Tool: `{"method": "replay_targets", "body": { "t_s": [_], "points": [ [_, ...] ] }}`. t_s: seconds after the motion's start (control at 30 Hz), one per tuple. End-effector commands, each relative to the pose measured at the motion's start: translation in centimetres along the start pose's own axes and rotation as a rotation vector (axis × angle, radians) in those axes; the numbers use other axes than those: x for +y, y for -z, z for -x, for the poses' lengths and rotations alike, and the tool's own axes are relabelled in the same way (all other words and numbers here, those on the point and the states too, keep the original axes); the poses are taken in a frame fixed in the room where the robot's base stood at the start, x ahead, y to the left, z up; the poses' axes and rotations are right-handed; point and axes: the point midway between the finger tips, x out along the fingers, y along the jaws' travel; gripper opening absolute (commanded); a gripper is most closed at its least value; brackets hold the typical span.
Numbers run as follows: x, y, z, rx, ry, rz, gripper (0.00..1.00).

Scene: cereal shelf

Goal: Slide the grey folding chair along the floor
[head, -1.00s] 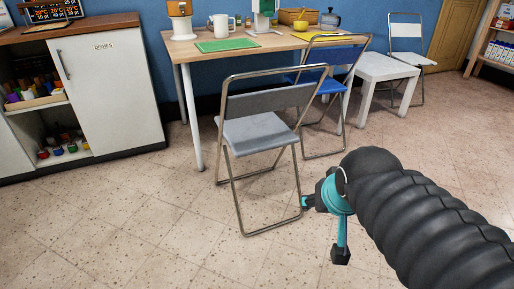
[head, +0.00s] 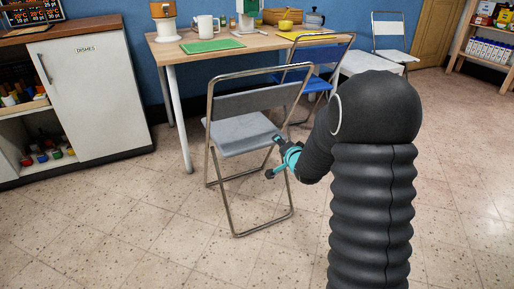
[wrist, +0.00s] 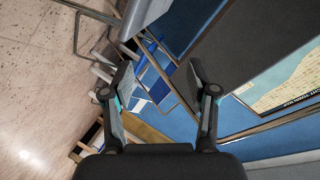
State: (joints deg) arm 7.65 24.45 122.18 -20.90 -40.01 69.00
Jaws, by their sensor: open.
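The grey folding chair (head: 246,132) stands upright and unfolded on the tiled floor in the head view, in front of the wooden table. Its metal frame and grey seat show clearly. My gripper (head: 272,156) is at the chair's right side, overlapping the seat edge and right legs in the picture; I cannot tell whether it touches them. In the wrist view the gripper (wrist: 160,90) is open, its two fingers apart with nothing held between them. Part of the grey chair (wrist: 143,14) shows at the top of that view, seen turned on its side.
The wooden table (head: 226,46) with mugs and a green mat stands behind the chair. A blue folding chair (head: 318,52) is close behind to the right. A white cabinet (head: 95,95) is at the left. The floor (head: 130,225) in front and at the left is clear.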

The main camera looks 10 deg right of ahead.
Motion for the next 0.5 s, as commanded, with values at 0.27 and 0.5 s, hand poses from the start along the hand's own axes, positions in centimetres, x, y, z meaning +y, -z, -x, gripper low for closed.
{"method": "replay_targets", "body": {
  "t_s": [0.27, 0.5],
  "points": [
    [5.5, -4.0, -5.6, -0.044, 0.206, -0.303, 0.58],
    [8.4, -6.6, -6.9, -0.093, 0.331, -0.489, 0.58]
  ]
}}
